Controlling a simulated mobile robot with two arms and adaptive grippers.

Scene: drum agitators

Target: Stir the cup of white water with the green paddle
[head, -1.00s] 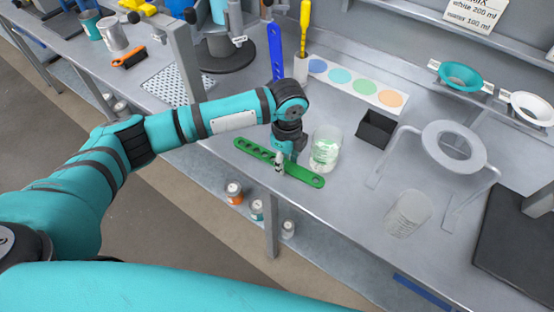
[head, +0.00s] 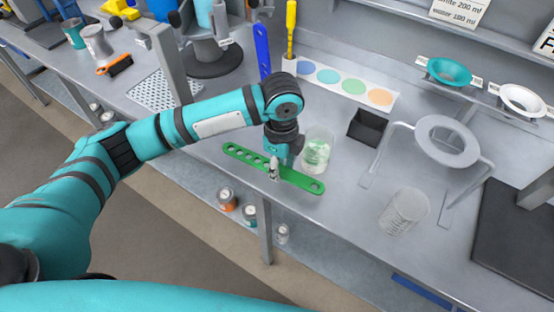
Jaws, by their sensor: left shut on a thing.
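The green paddle (head: 302,181), a flat bar with holes along one part, lies crosswise near the bench's front edge, on the near left side of the cup. My left gripper (head: 273,172) is shut on the paddle near its middle; the wrist hides part of the grip. The clear cup (head: 319,146) stands upright just right of my left wrist, with whitish, green-tinted contents low inside. The paddle is outside the cup. Whether it touches the bench I cannot tell. My right gripper is not in view.
An empty clear beaker (head: 404,212) stands to the right, near a grey ring stand (head: 447,142). A black box (head: 367,127) is behind the cup. Blue (head: 262,50) and yellow (head: 291,28) paddles stand upright at the back. Bottles sit on the lower shelf.

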